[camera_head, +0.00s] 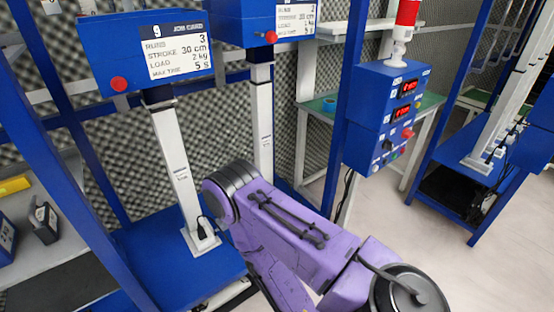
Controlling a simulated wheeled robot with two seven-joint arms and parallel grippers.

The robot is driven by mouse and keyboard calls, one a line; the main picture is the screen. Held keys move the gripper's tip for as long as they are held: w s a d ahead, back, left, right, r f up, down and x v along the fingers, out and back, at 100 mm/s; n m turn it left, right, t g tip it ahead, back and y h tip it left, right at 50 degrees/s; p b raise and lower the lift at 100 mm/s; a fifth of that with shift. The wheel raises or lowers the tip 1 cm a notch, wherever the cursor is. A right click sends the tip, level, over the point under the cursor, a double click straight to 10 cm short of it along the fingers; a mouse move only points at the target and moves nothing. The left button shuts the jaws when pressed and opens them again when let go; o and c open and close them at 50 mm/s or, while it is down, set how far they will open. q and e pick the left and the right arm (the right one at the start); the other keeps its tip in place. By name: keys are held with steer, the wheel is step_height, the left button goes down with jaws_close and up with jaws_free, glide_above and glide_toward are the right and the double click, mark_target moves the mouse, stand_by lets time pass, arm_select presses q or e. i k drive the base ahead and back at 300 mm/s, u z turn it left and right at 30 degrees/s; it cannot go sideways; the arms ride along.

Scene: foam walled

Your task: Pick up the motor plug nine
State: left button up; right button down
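A blue box with a card reading 9 JOB CARD (150,50) tops a white column (178,165) at the left. At the column's foot, a small black plug-like piece (206,227) with a thin dark cable sits against the white base. I take it for motor plug nine, but it is too small to be sure. My purple arm comes in from the lower right, and its elbow is just right of that foot. Neither gripper shows in this view.
The column stands on a blue base plate (150,262) inside a blue frame. A second station (262,110) stands behind it. A blue control box (388,118) with red displays hangs on a post at the right. Pale floor (430,225) is clear at the right.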

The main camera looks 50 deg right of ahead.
mark_target(200, 230)
steer(key=z, duration=1.55)
steer(key=i, duration=1)
steer(key=u, duration=0.05)
